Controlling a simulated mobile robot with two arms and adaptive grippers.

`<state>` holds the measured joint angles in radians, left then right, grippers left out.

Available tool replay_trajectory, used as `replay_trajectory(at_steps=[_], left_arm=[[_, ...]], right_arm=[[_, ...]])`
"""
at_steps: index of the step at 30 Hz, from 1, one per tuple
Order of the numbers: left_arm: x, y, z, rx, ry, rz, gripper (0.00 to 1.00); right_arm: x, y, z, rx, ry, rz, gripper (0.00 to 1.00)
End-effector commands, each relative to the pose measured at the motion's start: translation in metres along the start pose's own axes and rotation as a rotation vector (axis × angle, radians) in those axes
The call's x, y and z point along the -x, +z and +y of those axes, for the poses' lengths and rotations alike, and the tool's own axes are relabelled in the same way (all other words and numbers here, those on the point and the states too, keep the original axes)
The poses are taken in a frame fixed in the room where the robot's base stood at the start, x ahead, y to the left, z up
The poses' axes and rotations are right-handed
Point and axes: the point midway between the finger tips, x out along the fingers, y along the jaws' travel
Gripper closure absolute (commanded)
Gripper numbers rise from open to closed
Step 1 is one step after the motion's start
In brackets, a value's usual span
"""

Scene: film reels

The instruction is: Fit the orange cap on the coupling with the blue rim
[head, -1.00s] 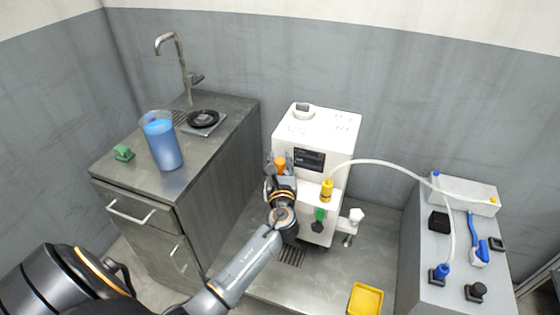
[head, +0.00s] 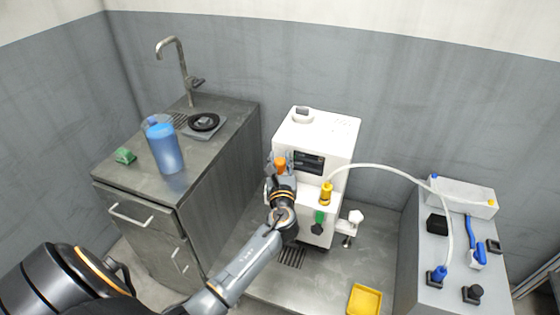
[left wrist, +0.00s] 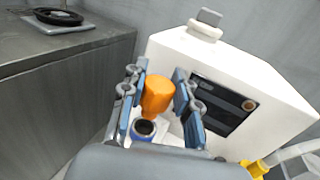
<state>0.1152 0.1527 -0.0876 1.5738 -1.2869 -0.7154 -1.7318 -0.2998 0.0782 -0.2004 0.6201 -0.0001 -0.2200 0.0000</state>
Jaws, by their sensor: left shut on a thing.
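The orange cap (left wrist: 157,94) is held between the fingers of my left gripper (left wrist: 160,104). In the head view, the cap (head: 280,164) shows at the tip of my left gripper (head: 282,172), at the front left of the white machine. In the left wrist view, a coupling with a dark round opening and a blue rim (left wrist: 142,139) sits just below the cap. The cap's lower end overlaps the coupling's far edge in the picture; I cannot tell whether they touch. In the head view, my gripper hides this coupling. My right gripper is not in view.
The white machine (head: 318,135) carries a yellow fitting (head: 326,193) and a green one (head: 319,217). A white hose (head: 390,166) arches to the grey bench (head: 408,250) at right. A yellow tray (head: 366,300) lies on the floor. A steel counter (head: 200,170) stands left.

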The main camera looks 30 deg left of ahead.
Motion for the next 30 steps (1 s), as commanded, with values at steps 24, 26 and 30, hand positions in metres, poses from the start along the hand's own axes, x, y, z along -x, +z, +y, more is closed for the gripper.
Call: replay_trajectory(at_steps=[24, 26, 30], left_arm=[[0.0001, -0.0005, -0.0001, 0.000, 0.000, 0.000, 0.60], [0.0001, -0.0005, -0.0001, 0.000, 0.000, 0.000, 0.60], [0.0001, -0.0006, -0.0001, 0.000, 0.000, 0.000, 0.60]], right_arm=[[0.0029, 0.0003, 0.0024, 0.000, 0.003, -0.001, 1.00], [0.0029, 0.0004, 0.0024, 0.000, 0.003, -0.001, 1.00], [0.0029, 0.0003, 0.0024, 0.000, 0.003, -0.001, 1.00]])
